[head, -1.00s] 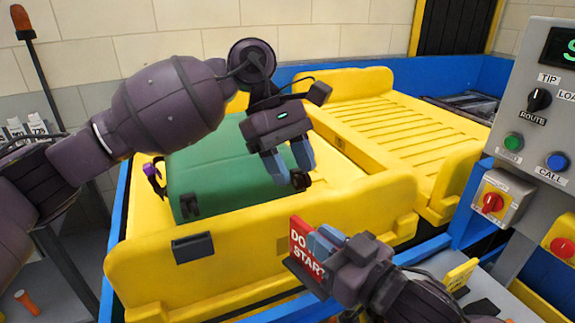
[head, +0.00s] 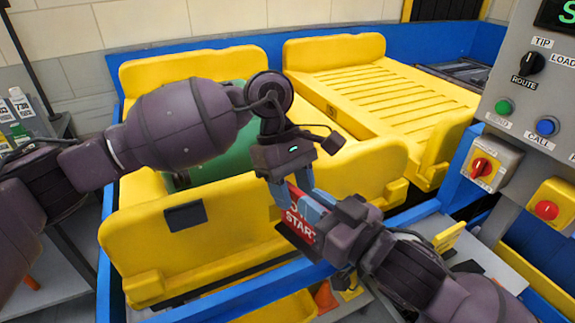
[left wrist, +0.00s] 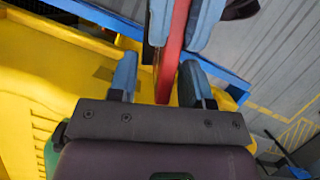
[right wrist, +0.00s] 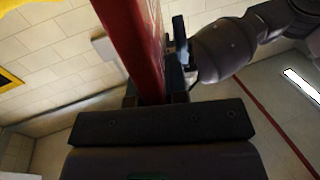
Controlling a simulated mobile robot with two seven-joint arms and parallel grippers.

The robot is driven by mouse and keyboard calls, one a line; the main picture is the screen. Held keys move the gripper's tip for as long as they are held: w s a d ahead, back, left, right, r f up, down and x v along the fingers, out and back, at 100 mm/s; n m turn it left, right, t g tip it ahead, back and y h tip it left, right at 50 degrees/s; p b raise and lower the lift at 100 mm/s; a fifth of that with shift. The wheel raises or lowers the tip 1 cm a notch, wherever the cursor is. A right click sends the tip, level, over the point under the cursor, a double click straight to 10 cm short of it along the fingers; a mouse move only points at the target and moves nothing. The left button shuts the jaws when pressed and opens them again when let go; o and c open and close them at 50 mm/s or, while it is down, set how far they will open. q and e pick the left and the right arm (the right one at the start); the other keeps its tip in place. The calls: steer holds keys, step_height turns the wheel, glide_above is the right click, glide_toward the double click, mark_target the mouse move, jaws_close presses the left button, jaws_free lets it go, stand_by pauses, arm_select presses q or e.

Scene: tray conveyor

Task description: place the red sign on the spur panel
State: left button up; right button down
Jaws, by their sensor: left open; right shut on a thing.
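My left gripper (head: 290,190) is open and points down at the sign's upper edge. In the left wrist view the sign (left wrist: 172,62) stands edge-on between my left fingers, with gaps at the sides and the right gripper's blue fingers beyond. The right wrist view shows the sign (right wrist: 135,35) edge-on. A grey control panel (head: 515,105) stands at the right; I cannot tell whether it is the spur panel.
A green case (head: 238,152) lies in the yellow tray car (head: 250,235), mostly behind my left arm. A second, slatted yellow tray (head: 385,95) is empty. Red switches (head: 481,167) and blue rails stand close to the right. Bottles (head: 20,105) are at the left edge.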

arm_select(q)
steer(key=shift+x, duration=0.9)
jaws_close()
steer(key=shift+r, duration=0.1)
arm_select(e)
steer(key=c, duration=1.1)
jaws_free()
steer(key=shift+o, duration=0.2)
